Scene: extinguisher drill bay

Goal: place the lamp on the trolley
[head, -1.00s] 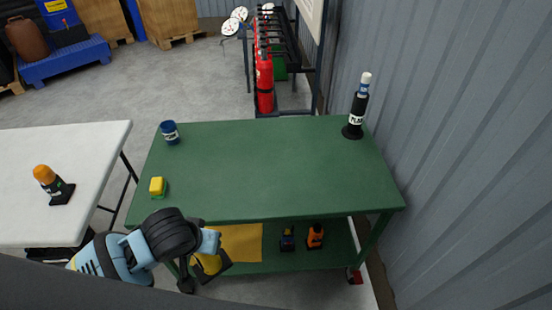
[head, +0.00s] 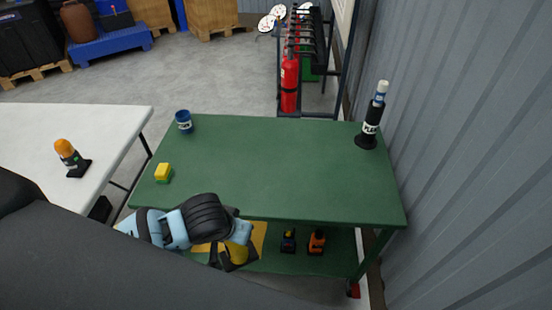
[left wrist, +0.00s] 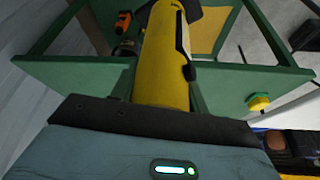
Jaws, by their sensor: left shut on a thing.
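My left gripper (head: 234,260) is shut on a yellow cylindrical thing (head: 241,254), which looks like the lamp. In the left wrist view the yellow body (left wrist: 165,60) has black parts at its far end and side. My gripper hides much of it in the head view. It is held in front of the near edge of the green trolley (head: 275,170), around lower-shelf height; I cannot tell whether it touches anything. The trolley has a bare middle on top and a lower shelf. My right gripper is not in view.
The lower shelf holds a yellow sheet (head: 258,238) and two small items. An orange beacon (head: 70,157) stands on the white table. A corrugated wall closes the right.

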